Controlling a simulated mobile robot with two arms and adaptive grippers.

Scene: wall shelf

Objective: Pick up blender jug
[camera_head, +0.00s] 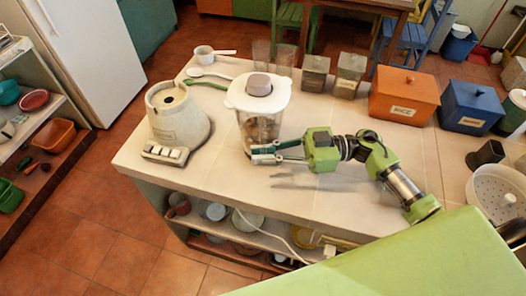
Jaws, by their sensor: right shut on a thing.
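The blender jug (260,131) is clear with a white lid (258,92) and a grey cap. It stands upright at the middle of the white counter (240,190), just right of the blender base (178,117). My right gripper (266,154) reaches in from the right and is shut on the lower part of the jug. Its fingers cover part of the jug's lower side. Whether the jug's bottom touches the counter is hard to tell. My left gripper is not in the frame.
Behind the jug are two glasses (261,53) and two small canisters (315,72). An orange rice box (403,95) and a blue box (469,107) stand at the right. A white cup (204,55) and spoons lie at the back left. The counter's front is clear.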

